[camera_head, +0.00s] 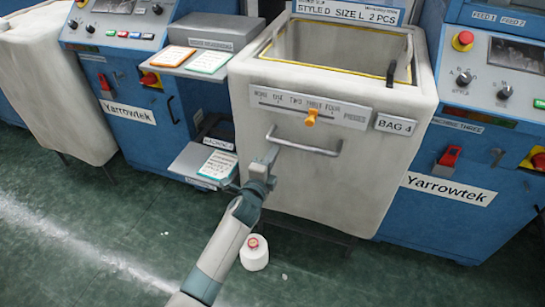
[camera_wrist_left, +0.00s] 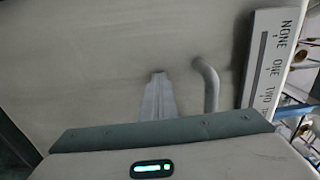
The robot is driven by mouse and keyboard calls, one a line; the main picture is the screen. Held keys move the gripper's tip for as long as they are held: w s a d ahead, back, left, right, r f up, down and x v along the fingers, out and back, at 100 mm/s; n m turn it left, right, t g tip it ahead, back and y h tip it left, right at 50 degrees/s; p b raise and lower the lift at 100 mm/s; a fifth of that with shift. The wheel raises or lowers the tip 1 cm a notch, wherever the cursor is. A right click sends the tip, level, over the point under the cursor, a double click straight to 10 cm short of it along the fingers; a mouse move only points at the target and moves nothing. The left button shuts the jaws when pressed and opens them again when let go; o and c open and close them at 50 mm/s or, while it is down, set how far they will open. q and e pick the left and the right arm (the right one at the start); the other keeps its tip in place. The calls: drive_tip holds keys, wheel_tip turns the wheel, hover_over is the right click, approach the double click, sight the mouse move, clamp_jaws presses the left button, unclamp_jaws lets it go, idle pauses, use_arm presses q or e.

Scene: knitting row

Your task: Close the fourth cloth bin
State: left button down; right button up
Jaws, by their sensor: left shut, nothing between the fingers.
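The fourth cloth bin (camera_head: 300,190) is off-white, labelled BAG 4, and juts out in front of the blue machines. Its top is open, and the inside looks empty as far as I can see. A grey bar handle (camera_head: 308,149) crosses its front and also shows in the left wrist view (camera_wrist_left: 209,86). My left gripper (camera_head: 271,153) is shut and empty at the handle's left end, close to the bin's front. In the left wrist view its fingers (camera_wrist_left: 158,80) are together, left of the handle; I cannot tell whether they touch the bin. My right gripper is out of view.
A piece-count plate (camera_head: 275,101) with an orange slider knob (camera_head: 312,117) sits above the handle. Another bin (camera_head: 55,85) stands at far left. Shelves with cards (camera_head: 208,62) are left of the bin. A white cone (camera_head: 254,257) stands on the green floor (camera_head: 340,285).

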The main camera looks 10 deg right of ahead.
use_arm(q)
drive_tip(key=shift+w+d+r, duration=0.3)
drive_tip(key=shift+w+r, duration=0.05)
drive_tip(key=shift+w, duration=0.25)
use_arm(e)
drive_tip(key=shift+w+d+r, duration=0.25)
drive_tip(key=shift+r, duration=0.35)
